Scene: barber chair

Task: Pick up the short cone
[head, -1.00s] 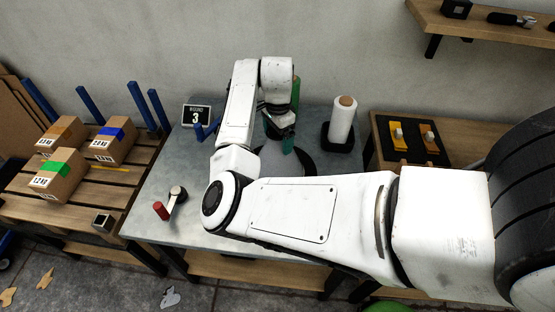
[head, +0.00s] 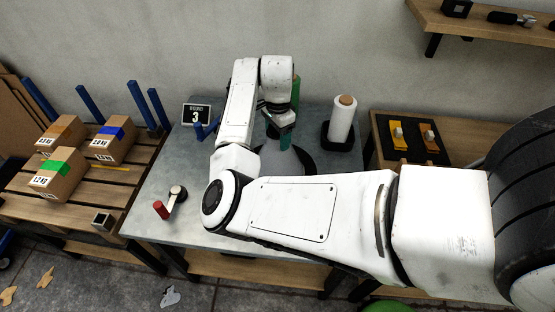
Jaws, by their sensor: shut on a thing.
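My own arm and wrist hide part of the jaws and the stand. A taller green piece (head: 297,92) shows just behind my wrist; its lower part is hidden.
A white roll in a black holder (head: 342,118) stands right of the gripper. Boxes (head: 60,182) lie on a pallet at far left. The table's left middle (head: 190,155) is clear.

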